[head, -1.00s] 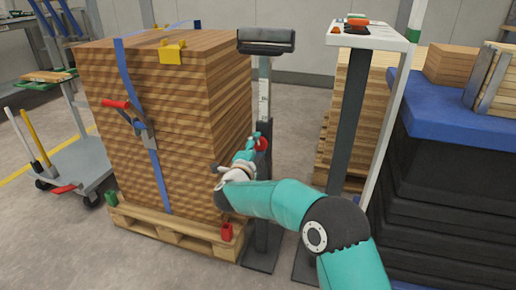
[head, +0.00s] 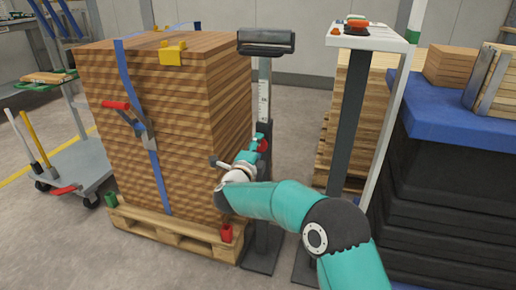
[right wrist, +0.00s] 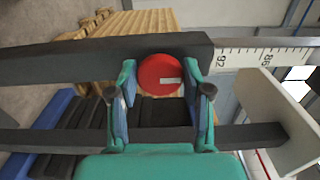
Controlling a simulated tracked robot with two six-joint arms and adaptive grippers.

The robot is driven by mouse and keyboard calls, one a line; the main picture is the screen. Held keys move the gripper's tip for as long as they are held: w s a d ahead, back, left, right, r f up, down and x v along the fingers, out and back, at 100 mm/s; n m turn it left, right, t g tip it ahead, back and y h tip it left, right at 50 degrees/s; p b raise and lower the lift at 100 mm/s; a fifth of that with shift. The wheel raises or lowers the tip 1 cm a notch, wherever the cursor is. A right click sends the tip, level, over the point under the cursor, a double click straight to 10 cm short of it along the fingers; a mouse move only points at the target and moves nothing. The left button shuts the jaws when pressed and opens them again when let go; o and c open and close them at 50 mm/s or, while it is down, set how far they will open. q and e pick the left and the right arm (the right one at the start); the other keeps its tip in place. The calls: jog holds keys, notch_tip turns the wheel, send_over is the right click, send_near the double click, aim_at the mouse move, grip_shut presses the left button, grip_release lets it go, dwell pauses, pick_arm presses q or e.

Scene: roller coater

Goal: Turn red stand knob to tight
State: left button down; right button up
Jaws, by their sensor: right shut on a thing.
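The red stand knob (head: 264,146) is on the dark upright of the roller stand (head: 264,185). In the right wrist view the knob (right wrist: 152,78) is a round red disc with a pale mark right of its centre. My right gripper (head: 259,143) is at the knob, with its arm coming from the lower right. In the right wrist view the right gripper's fingers (right wrist: 159,73) are at the knob's two sides, shut on it. In the head view the gripper hides part of the knob. My left gripper is not in view.
A strapped wood stack (head: 175,130) on a pallet (head: 175,235) stands close left of the stand. A second stand with a white top (head: 372,38) is to the right. A black stack with a blue top (head: 455,120) is at far right. Floor shows at front left.

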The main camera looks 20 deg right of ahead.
jog(key=o, duration=1.1)
jog(key=shift+s+d+f, duration=0.1)
jog(key=shift+d+f, duration=0.1)
jog(key=shift+f, duration=0.1)
jog(key=shift+o, duration=0.2)
jog(key=shift+r, duration=0.1)
jog(key=shift+a, duration=0.1)
jog(key=shift+s+a+r, duration=0.1)
jog(key=shift+s+a, duration=0.25)
jog(key=shift+s, duration=0.05)
jog(key=v, duration=1.1)
